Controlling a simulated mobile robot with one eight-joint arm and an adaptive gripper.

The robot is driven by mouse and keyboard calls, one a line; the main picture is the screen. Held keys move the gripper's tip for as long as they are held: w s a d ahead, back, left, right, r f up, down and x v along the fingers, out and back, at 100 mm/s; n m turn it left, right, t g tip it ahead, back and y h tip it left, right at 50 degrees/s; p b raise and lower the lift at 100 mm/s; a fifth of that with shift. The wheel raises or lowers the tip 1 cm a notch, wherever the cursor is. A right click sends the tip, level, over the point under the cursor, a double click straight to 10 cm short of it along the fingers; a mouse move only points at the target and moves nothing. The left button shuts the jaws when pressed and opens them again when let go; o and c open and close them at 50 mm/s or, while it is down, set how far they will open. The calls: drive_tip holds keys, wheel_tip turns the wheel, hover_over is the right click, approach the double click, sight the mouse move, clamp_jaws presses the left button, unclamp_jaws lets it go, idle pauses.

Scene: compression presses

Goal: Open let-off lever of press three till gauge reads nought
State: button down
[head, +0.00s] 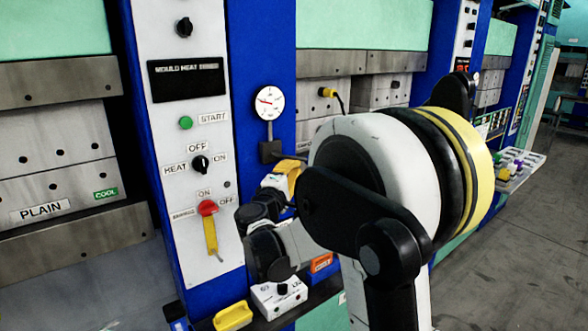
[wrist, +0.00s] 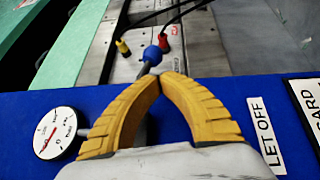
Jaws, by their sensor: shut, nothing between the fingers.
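The let-off lever shows in the wrist view as a grey rod with a blue ball knob (wrist: 152,55). The knob lies just past my gripper's closed yellow fingertips (wrist: 166,78), slightly left of them. The fingers partly hide the rod; I cannot tell whether they touch it. A "LET OFF" label (wrist: 263,133) is on the blue panel to the right. The round white gauge (wrist: 55,132) is at the left, and also in the head view (head: 269,102). Its red needle is visible, but the figures are too small to read. In the head view my arm mostly hides the lever area.
A white control panel (head: 190,130) with knobs and a red-and-yellow switch stands left of the gauge. A yellow handle (head: 233,316) and a small white box (head: 280,298) lie low in front. Cables with yellow (wrist: 122,47) and red plugs run beyond the knob. Open floor lies right.

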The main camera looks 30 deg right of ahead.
idle(0.3)
drive_tip(key=s+a+f+b, duration=0.1)
drive_tip(key=s+a+f, duration=0.1)
drive_tip(key=f, duration=0.3)
drive_tip(key=s+a+f+b, duration=0.1)
drive_tip(key=s+a+f, duration=0.1)
drive_tip(key=f, duration=0.4)
drive_tip(key=shift+s+f, duration=0.25)
drive_tip(key=shift+s, duration=0.2)
drive_tip(key=s+a+f+m+g+y, duration=0.2)
drive_tip(key=s+a+m+y, duration=0.2)
drive_tip(key=s+a+y, duration=0.3)
drive_tip(key=s+a+f+m+g+y, duration=0.2)
drive_tip(key=s+a+y, duration=0.6)
drive_tip(key=s+a, duration=0.8)
drive_tip(key=shift+s+f+m+y, duration=0.3)
drive_tip(key=shift+f+m, duration=0.15)
drive_tip(key=shift+m, duration=0.55)
drive_tip(key=shift+r, duration=0.1)
